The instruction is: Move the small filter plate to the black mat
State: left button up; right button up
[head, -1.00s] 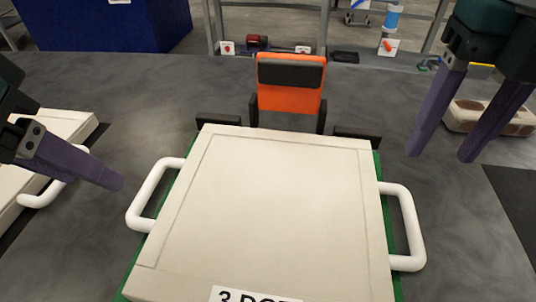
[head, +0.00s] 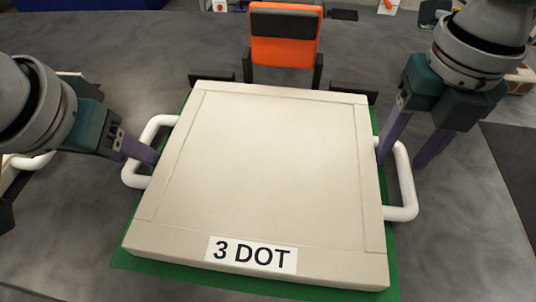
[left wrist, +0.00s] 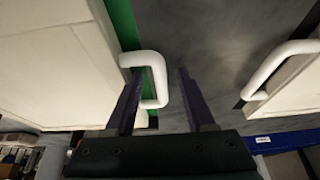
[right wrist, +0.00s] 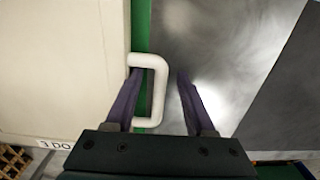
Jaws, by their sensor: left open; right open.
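A square cream filter plate (head: 265,165) labelled "3 DOT" lies flat on a green mat (head: 190,283), with one white handle on each side. My left gripper (head: 138,150) is open at its left handle (head: 130,172). In the left wrist view, the open fingers (left wrist: 158,92) stand on either side of that handle. My right gripper (head: 400,160) is open at the right handle (head: 404,190). In the right wrist view, its fingers (right wrist: 158,80) stand on either side of the handle. A black mat (head: 517,165) lies at the right edge, partly out of view.
An orange block with a black top (head: 283,40) stands behind the plate, between low black brackets (head: 352,90). Another pale plate with a white handle (head: 35,162) lies at the far left, mostly hidden by my left arm. Grey table between the plate and the black mat is clear.

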pick_arm(q)
jog(key=shift+c, duration=0.3)
pick_arm(e)
jog(key=shift+c, duration=0.4)
pick_arm(q)
grip_shut()
pick_arm(e)
grip_shut()
pick_arm(q)
jog(key=shift+r, duration=0.1)
pick_arm(e)
jog(key=shift+r, duration=0.15)
